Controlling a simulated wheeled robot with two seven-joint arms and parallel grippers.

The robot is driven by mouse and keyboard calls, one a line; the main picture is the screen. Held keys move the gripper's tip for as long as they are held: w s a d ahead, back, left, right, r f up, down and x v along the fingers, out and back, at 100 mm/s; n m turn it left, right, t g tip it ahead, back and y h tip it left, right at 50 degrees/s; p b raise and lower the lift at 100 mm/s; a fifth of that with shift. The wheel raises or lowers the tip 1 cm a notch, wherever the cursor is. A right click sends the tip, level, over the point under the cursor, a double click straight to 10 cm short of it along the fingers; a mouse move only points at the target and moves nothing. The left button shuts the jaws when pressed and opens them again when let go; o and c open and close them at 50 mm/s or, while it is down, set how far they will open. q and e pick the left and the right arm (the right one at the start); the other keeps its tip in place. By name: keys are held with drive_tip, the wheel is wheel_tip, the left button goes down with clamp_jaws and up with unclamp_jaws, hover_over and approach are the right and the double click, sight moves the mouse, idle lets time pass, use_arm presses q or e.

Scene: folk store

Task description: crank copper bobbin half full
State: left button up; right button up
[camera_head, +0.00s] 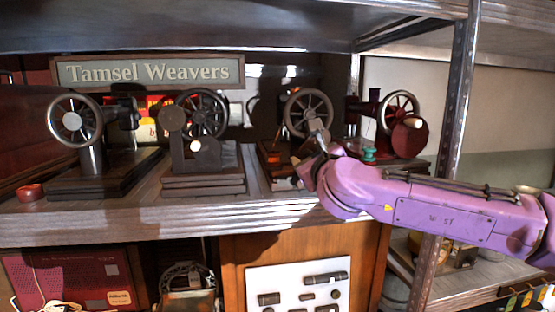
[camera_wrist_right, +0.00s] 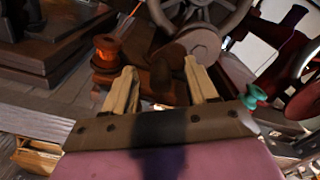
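A copper-orange bobbin (camera_wrist_right: 107,48) stands upright on a brown machine base in the right wrist view, left of my fingers. In the head view I cannot clearly make out its winding. The machine has a dark spoked wheel (camera_head: 307,96), whose grey round hub (camera_wrist_right: 199,46) shows just beyond my fingers in the wrist view. My right gripper (camera_wrist_right: 160,85) is open, with its two pale fingers apart and a dark brown part beyond the gap. Whether they touch the machine is unclear. In the head view my right gripper (camera_head: 312,163) is in front of the machine, partly covering it. My left gripper is out of view.
A teal spool (camera_head: 369,154) stands right of my gripper, near a dark red wheeled machine (camera_head: 408,134). Two more wheeled machines (camera_head: 90,160) (camera_head: 203,155) stand to the left. A small red bowl (camera_head: 29,192) is at far left. A metal post (camera_head: 456,105) rises behind my arm.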

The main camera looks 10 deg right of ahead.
drive_tip(key=shift+s, duration=0.15)
drive_tip(key=s+b, duration=0.2)
drive_tip(key=s, duration=0.6)
drive_tip(key=shift+s+a+b, duration=0.25)
drive_tip(key=shift+s+b, duration=0.1)
drive_tip(key=shift+b, duration=0.05)
